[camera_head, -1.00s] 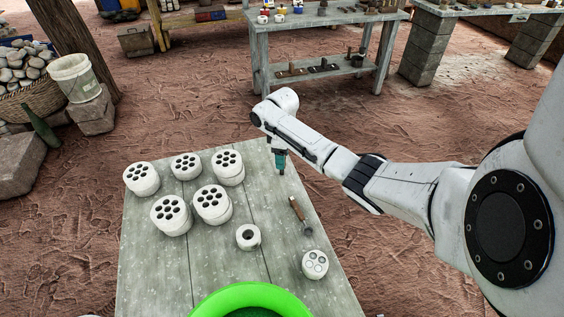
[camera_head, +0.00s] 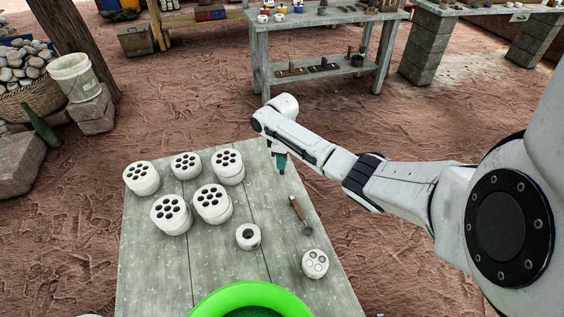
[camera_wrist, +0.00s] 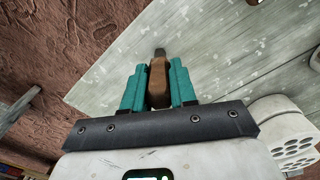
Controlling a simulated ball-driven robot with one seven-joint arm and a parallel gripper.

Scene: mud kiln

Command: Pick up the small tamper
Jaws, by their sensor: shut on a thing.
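My gripper (camera_head: 280,161) is over the far right part of the grey wooden table, near its edge. In the wrist view its two teal fingers (camera_wrist: 155,76) are shut on a brown wooden piece with a dark end, which looks like the small tamper (camera_wrist: 157,88). The dark end points away from the palm. In the head view the held piece is mostly hidden by my gripper. I cannot tell whether it touches the tabletop.
On the table (camera_head: 165,270), a brown-handled tool (camera_head: 297,209) lies nearer. A green round rim (camera_head: 245,295) is at the front.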

